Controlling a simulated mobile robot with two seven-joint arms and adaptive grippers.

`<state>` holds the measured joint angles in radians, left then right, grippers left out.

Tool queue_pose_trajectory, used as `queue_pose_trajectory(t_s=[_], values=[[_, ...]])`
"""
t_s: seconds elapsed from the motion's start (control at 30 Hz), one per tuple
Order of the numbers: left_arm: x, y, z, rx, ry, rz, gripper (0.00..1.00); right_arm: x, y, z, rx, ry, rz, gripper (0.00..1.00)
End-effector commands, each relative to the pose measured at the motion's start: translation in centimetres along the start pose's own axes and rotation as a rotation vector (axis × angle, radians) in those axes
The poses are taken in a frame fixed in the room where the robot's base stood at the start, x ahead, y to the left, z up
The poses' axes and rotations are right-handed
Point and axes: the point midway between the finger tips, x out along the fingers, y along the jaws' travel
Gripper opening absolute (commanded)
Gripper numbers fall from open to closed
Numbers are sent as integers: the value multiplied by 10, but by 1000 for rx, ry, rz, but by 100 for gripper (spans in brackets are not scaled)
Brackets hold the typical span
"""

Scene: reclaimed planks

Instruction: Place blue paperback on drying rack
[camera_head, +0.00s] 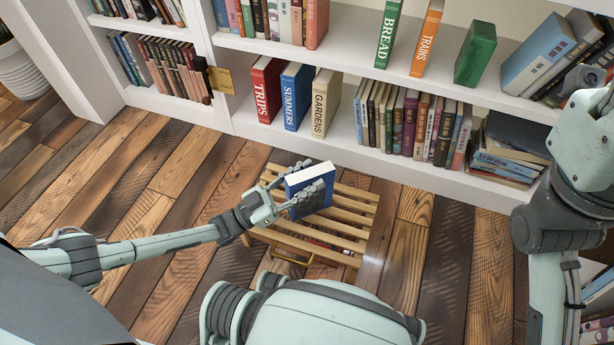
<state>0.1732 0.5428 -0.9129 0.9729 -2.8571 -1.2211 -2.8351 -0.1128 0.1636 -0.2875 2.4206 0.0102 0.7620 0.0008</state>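A blue paperback (309,192) with white page edges is between the fingers of my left gripper (292,187), which is closed around it. The book stands upright at the far left part of a slatted wooden drying rack (345,217) on the floor. I cannot tell whether its lower edge touches the slats. The near fingers hide part of its cover. My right arm comes up along the right side, and its gripper is outside the picture.
A white bookcase (345,150) spans the back. Its shelves hold books titled TRIPS (266,90), SUMMERS (297,97), GARDENS (326,103), BREAD (388,35) and TRAINS (426,38). A green book (475,54) stands nearby. The plank floor (150,215) left of the rack is mostly clear.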

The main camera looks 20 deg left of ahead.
Motion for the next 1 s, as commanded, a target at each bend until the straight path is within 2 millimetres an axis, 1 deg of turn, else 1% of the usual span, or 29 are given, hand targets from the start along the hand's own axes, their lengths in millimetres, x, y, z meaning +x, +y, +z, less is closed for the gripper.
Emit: queue_pose_trajectory(t_s=[0.27,0.4,0.43,0.5,0.67,0.7,0.77,0.9,1.0], values=[[0,0,-1,0,0,0,46,1,0,-1,0,1,0,46],[1,0,-6,0,0,0,46,6,1,-3,0,3,3,46],[-5,0,-2,0,-2,-1,46,0,1,-2,1,-2,7,46],[-17,0,-1,0,-4,-1,46,-4,0,-1,3,-14,12,46],[-55,0,-1,-1,-4,-2,46,-8,0,1,3,-20,11,46],[-64,0,-8,-1,-5,-1,46,-3,0,1,2,-15,7,46],[-78,0,-14,-1,-4,0,46,0,0,0,2,-9,5,46],[-110,0,-25,-1,-4,-1,46,2,0,-2,1,1,4,46],[-130,0,-32,-1,-3,-1,46,2,0,-2,1,2,4,46]])
